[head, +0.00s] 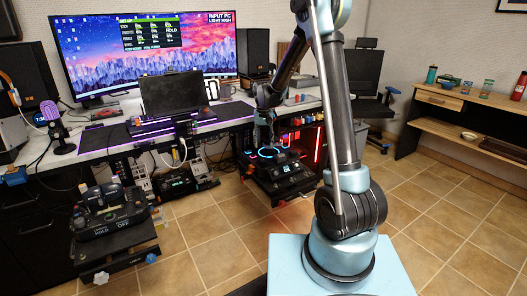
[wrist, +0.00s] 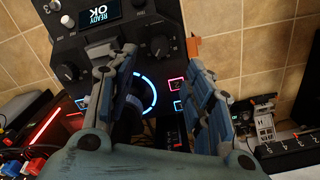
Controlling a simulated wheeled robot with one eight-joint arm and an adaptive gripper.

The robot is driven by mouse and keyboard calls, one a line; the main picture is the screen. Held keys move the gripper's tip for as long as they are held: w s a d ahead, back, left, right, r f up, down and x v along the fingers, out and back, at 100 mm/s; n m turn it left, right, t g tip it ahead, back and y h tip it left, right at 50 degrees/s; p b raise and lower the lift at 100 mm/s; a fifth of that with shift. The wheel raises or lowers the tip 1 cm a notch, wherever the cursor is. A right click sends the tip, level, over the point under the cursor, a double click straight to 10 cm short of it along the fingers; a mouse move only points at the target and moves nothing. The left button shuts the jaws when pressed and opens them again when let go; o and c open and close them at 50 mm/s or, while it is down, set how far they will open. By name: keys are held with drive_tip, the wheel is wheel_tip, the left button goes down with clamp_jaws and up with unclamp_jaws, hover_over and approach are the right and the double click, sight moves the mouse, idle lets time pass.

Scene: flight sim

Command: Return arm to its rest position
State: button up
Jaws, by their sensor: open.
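My arm rises from a light blue base, leaves the top of the head view and comes back down toward the desk. My gripper (head: 263,135) hangs above a black control box (head: 290,182) with a lit blue ring. The control box also shows there (wrist: 135,40), with knobs, an upside-down "READY OK" screen and lit square buttons. The fingers hide part of it. I cannot tell whether they touch it.
Another control box (head: 112,222) stands at the lower left. An office chair (head: 365,75) and a wooden shelf (head: 450,98) are behind. Tiled floor (head: 455,225) is clear at right.

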drive_tip(key=shift+r, duration=0.85)
drive_tip(key=s+d+r+t, duration=0.1)
drive_tip(key=s+d+r, duration=0.55)
drive_tip(key=s, duration=0.25)
drive_tip(key=s+d+r, duration=0.5)
drive_tip(key=s+d, duration=0.3)
drive_tip(key=s, duration=0.1)
drive_tip(key=s+d+f, duration=0.2)
drive_tip(key=s+d, duration=0.1)
drive_tip(key=s, duration=0.4)
drive_tip(key=s+d+f, duration=0.3)
drive_tip(key=s, duration=0.5)
drive_tip(key=s+d+f+m+t, duration=0.1)
drive_tip(key=s+d+f, duration=0.1)
drive_tip(key=s, duration=0.5)
drive_tip(key=shift+s+d+f, duration=0.35)
drive_tip(key=shift+d+f, duration=0.05)
drive_tip(key=shift+d, duration=0.25)
